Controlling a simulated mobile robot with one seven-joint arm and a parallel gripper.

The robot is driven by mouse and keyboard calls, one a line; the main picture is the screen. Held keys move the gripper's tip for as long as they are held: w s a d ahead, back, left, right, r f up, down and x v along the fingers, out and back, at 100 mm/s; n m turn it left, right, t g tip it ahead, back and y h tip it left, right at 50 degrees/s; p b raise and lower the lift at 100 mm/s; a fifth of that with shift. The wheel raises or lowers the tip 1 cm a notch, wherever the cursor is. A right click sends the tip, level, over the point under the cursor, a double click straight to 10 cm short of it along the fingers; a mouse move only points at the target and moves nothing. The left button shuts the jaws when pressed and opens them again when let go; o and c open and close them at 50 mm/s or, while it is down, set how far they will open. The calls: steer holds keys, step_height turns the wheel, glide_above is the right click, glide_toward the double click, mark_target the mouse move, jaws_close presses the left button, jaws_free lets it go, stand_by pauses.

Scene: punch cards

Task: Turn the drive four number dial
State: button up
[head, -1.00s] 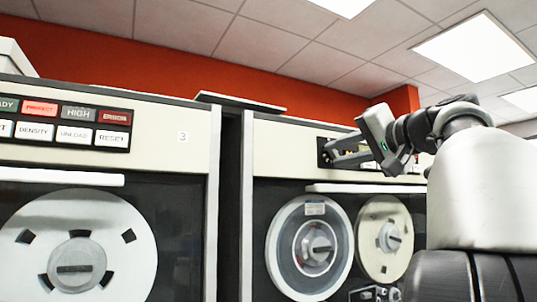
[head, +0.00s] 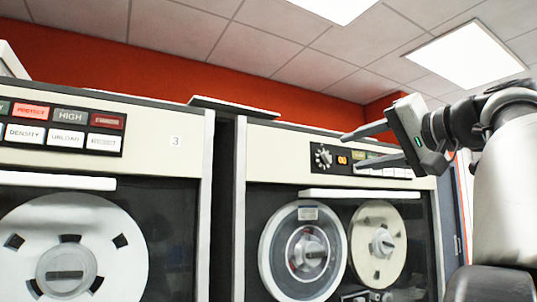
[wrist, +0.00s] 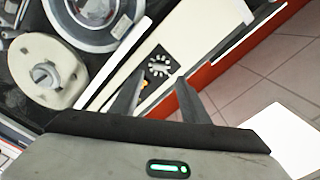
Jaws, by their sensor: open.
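The number dial (head: 323,156) is a small dark knob ringed by pale marks, on the black panel of the right-hand tape drive. An orange-lit display (head: 342,157) sits just right of it. The dial also shows in the wrist view (wrist: 159,66), beyond my fingertips. My gripper (head: 364,151) is open and empty, its two fingers pointing left toward the dial.
The drive marked 3 (head: 190,165) stands at left, with a dark gap between the cabinets. Tape reels (head: 303,250) and a white ledge (head: 362,194) lie below the dial panel. A flat plate (head: 235,107) rests on top of the cabinets. Space above the drives is clear.

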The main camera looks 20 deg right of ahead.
steer(key=s, duration=0.9)
steer(key=shift+s+d+p, duration=0.15)
steer(key=shift+d+p, duration=0.15)
steer(key=shift+d, duration=0.05)
